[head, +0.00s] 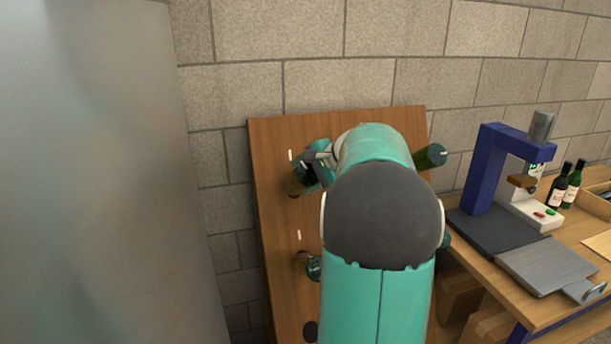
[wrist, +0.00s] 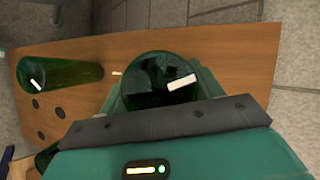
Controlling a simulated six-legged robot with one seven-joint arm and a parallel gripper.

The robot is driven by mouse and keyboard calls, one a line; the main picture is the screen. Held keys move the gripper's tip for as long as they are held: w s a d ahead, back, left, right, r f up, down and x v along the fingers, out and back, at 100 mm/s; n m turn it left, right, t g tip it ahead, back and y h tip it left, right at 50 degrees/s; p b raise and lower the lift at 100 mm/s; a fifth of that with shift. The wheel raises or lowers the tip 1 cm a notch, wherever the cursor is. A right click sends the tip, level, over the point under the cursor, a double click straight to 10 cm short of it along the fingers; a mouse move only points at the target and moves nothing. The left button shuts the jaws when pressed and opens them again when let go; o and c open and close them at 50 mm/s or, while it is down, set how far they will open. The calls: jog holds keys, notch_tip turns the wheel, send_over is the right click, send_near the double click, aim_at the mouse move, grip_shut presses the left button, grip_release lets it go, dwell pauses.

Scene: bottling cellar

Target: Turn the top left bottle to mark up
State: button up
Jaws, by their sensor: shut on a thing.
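The wooden rack board (head: 275,230) leans at the block wall. My gripper (head: 320,164) is at its upper left, shut on the top left bottle (head: 306,176), which my gripper and arm partly hide. In the wrist view the held green bottle (wrist: 150,78) shows its round base, with a white mark (wrist: 182,82) on the right half of it. The mark is a slanted stripe, its right end higher in the picture. A pale tick (wrist: 116,73) on the board lies to the left of this bottle. In the head view a white tick (head: 290,155) stands just above the bottle.
Other bottles stick out at the top right (head: 431,156) and lower left (head: 313,267) of the board. Right of it, a workbench (head: 545,310) carries a blue press (head: 482,165) and dark bottles (head: 572,185). A large grey surface (head: 100,180) fills the left.

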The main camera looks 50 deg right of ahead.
jog(key=m+t, duration=0.1)
jog(key=m, duration=0.1)
jog(key=m+t, duration=0.1)
jog(key=m, duration=0.1)
jog(key=shift+r+m+h, duration=0.1)
jog(key=shift+m+h, duration=0.2)
jog(key=shift+m, duration=0.1)
dwell(0.4)
jog(key=o, duration=1)
jog(key=v, duration=1.3)
jog(key=shift+s, duration=0.4)
jog(key=shift+s, duration=0.1)
